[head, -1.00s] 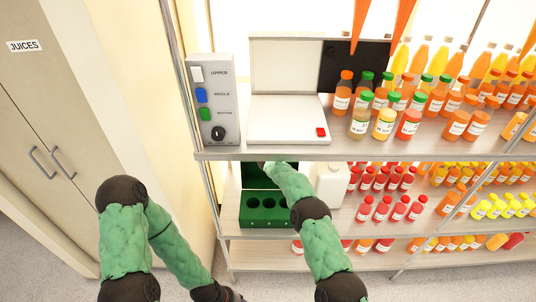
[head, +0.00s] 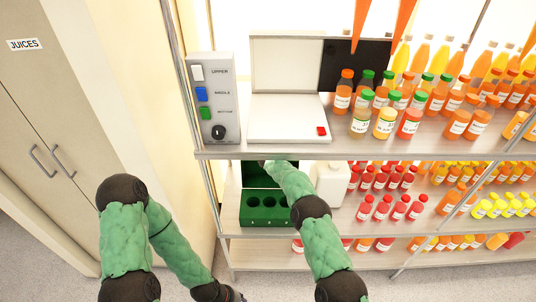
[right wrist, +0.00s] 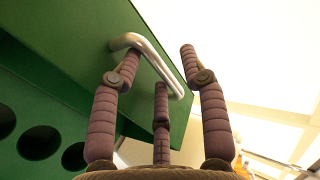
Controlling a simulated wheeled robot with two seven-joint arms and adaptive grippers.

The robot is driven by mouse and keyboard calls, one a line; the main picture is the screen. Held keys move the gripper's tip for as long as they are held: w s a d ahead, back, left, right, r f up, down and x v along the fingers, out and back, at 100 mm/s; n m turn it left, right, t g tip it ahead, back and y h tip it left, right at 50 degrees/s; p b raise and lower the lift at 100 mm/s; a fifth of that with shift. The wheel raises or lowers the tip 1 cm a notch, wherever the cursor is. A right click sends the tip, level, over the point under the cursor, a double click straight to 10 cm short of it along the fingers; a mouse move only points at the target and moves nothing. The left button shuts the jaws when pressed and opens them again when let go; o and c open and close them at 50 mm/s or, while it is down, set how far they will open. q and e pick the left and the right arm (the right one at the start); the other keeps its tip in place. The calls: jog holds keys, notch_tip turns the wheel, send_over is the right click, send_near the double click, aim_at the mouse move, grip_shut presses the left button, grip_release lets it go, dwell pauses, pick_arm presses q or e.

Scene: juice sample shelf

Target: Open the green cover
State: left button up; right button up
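The green box (head: 248,222) with round holes in its top stands on the middle shelf, at its left end. Its green cover (head: 255,176) stands raised behind the holes, partly hidden by my right arm and the shelf above. In the right wrist view the cover (right wrist: 60,35) fills the upper left, with a metal bar handle (right wrist: 150,58) on it and dark holes below. My right gripper (right wrist: 159,68) is open, its fingers spread on both sides of the handle. One finger overlaps the handle; whether it touches cannot be told.
The upper shelf (head: 215,152) holds a white box (head: 285,118) with its lid up, a button panel (head: 216,90) and several bottles. A white container (head: 331,185) stands close right of my right arm, with red bottles beyond. A shelf post (head: 190,90) stands at the left.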

jog(key=shift+w+r, duration=0.25)
jog(key=shift+r, duration=0.75)
jog(key=s+f, duration=0.1)
jog(key=s, duration=1.2)
jog(key=shift+s+f, duration=0.2)
jog(key=shift+s, duration=0.05)
jog(key=shift+f, duration=0.1)
jog(key=s+d+f+n+g+y+b, duration=0.15)
jog(key=s+d+f+n, duration=0.25)
jog(key=s+f, duration=0.5)
jog(key=s+d+f+n+g, duration=0.4)
jog(key=s+f, duration=0.3)
jog(key=s, duration=0.4)
jog(key=s+d+f+n+g, duration=0.1)
jog(key=s+n, duration=0.1)
jog(key=s, duration=0.7)
jog(key=s+f+n+g+y+b, duration=0.1)
jog(key=s+n+g, duration=0.1)
jog(key=s, duration=0.8)
jog(key=s+d+f+n+g+y, duration=0.1)
jog(key=s+n+g, duration=0.1)
jog(key=s, duration=0.7)
jog(key=shift+s+d+n, duration=0.15)
jog(key=shift+d+n, duration=0.15)
jog(key=shift+n, duration=0.5)
